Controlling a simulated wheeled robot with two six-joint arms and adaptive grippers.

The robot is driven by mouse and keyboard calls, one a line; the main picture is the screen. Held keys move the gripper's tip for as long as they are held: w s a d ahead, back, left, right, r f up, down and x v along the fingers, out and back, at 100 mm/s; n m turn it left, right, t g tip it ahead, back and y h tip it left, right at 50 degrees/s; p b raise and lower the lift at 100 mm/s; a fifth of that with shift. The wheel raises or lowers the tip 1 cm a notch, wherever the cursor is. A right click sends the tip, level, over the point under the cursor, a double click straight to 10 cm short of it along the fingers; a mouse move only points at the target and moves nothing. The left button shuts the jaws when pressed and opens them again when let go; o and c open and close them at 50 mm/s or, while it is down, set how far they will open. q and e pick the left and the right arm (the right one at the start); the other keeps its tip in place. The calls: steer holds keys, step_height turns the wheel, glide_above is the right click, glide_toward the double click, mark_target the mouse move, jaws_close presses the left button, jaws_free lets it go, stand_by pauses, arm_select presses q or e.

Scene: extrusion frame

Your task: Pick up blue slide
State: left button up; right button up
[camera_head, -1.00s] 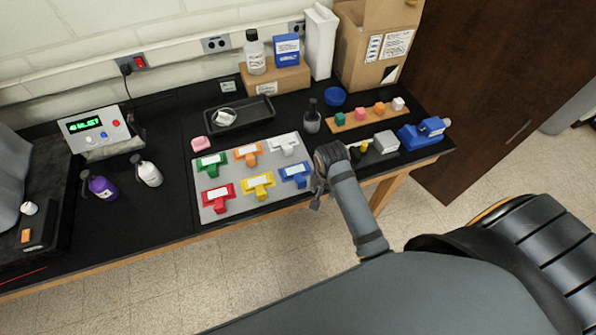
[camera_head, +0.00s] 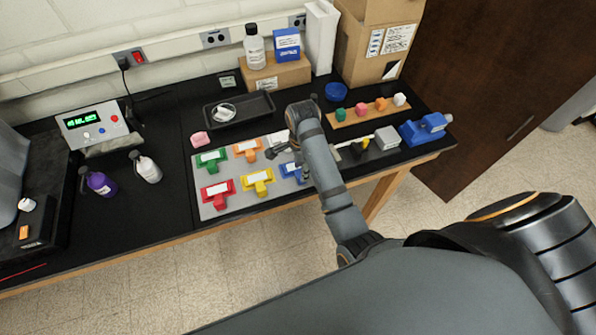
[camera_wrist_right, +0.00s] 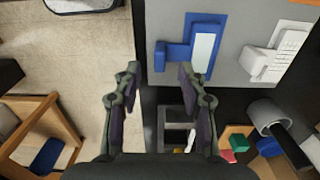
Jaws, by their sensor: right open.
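The blue slide (camera_head: 289,170) lies on the grey board (camera_head: 235,205) at its right end, partly hidden by my right arm in the head view. In the right wrist view the blue slide (camera_wrist_right: 205,38) is a T-shaped piece with a white label; its stub points left. My right gripper (camera_wrist_right: 158,72) is open and empty. Its fingertips sit just short of the slide in that picture, with the right one close to the slide's near end; contact cannot be told. In the head view the right gripper (camera_head: 277,151) hangs over the board's right part. My left gripper is out of view.
Red (camera_head: 217,190), yellow (camera_head: 258,181), green (camera_head: 211,159) and orange (camera_head: 247,149) slides share the board; a white slide (camera_wrist_right: 278,55) lies beside the blue one. A black tray (camera_head: 240,111) and a wooden strip of coloured blocks (camera_head: 370,113) stand behind.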

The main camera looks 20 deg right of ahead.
mark_target(298, 170)
steer(key=shift+f, duration=0.1)
steer(key=f+p, duration=0.1)
steer(key=f, duration=0.1)
steer(key=f+p, duration=0.1)
steer(key=f, duration=0.1)
steer(key=shift+d, duration=0.2)
steer(key=shift+f, duration=0.5)
jaws_close()
